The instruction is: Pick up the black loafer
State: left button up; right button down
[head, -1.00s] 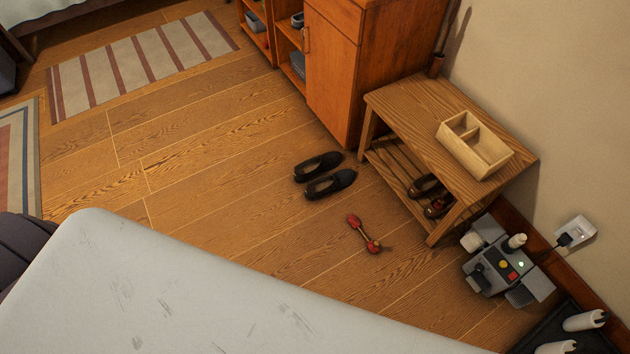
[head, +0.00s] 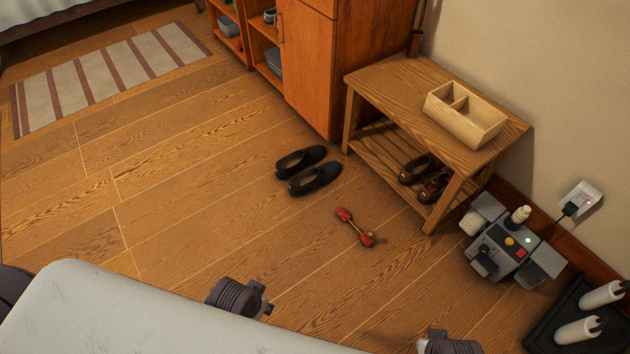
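Two black loafers lie side by side on the wooden floor in the head view, left of a wooden bench. The farther black loafer (head: 300,160) and the nearer black loafer (head: 315,178) point to the upper right, close together. Dark grey parts, apparently of my arms, show at the bottom edge, one left of centre and one to the right. Both are well short of the loafers. No gripper fingers can be made out.
A red-ended shoe tree (head: 355,228) lies near the loafers. The wooden bench (head: 400,88) bears a divided box (head: 484,128); dark shoes (head: 416,170) sit on its lower shelf. A grey device (head: 507,248) stands right. A cabinet (head: 310,70) stands behind.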

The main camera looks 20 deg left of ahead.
aim_at(310, 178)
jog(key=i+j, duration=0.15)
jog(key=i, duration=0.25)
jog(key=i+j, duration=0.2)
jog(key=i, duration=0.2)
